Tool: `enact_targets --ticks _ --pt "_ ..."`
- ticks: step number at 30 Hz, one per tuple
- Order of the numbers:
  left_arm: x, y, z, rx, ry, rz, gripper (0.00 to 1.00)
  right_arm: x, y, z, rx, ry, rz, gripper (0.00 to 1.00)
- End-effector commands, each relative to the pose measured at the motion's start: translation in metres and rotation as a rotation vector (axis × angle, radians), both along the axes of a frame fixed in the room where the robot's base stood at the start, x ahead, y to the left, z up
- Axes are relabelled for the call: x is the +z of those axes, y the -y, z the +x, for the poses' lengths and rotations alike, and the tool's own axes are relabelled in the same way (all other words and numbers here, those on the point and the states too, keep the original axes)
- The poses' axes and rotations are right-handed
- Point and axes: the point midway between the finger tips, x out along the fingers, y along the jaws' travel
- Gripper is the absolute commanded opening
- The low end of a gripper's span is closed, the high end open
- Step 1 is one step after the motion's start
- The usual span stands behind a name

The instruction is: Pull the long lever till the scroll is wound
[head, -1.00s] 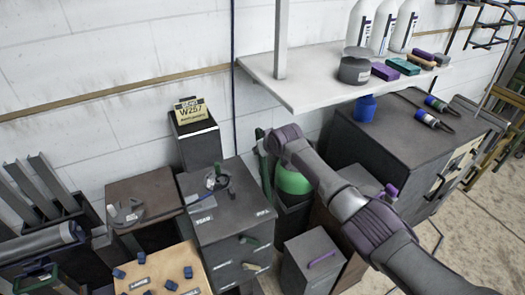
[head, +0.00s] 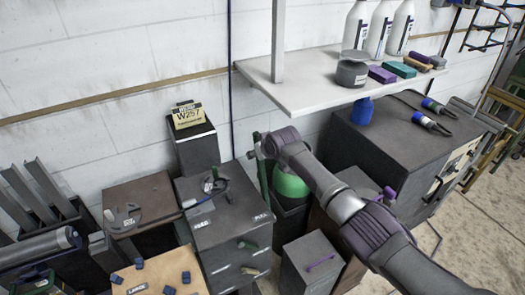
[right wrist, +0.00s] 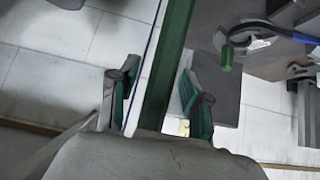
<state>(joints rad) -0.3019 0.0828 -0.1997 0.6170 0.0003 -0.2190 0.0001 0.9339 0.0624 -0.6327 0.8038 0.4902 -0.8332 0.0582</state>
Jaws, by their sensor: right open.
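A long green bar, which looks like the lever (head: 263,180), stands nearly upright beside the dark boxes in the head view. In the right wrist view the green bar (right wrist: 171,55) runs between the two fingers of my right gripper (right wrist: 163,95). The fingers are apart, one on each side of the bar, with a visible gap on the left side. In the head view my right arm reaches in from the right and its gripper (head: 262,146) is at the bar's upper end. My left gripper is not in view. I cannot make out a scroll for certain.
A white shelf (head: 300,92) with bottles and blocks hangs behind my right arm. Dark cabinets (head: 225,215) with a clamp-like tool on top stand left of the bar. A green round object (head: 290,186) sits just right of it. A yellow W257 sign (head: 187,117) stands behind.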

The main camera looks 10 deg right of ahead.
Motion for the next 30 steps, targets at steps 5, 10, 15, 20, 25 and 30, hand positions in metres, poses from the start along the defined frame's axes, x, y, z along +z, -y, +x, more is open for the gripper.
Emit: enact_targets --ticks 5,10,15,20,25,30 --pt "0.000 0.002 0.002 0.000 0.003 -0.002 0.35 0.011 0.004 -0.010 0.001 0.002 -0.001 0.48" --pt "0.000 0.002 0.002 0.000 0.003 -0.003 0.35 0.030 0.010 -0.027 0.001 0.003 0.001 0.48" --pt "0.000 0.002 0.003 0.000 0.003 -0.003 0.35 0.052 0.018 -0.047 0.000 0.003 0.000 0.48" --pt "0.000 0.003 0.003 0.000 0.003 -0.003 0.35 0.070 0.024 -0.064 0.000 0.001 -0.001 0.48" --pt "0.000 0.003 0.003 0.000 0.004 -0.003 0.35 0.081 0.027 -0.074 0.000 0.000 0.000 0.48" --pt "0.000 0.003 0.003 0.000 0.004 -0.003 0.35 0.083 0.028 -0.077 -0.001 -0.002 -0.001 0.48"
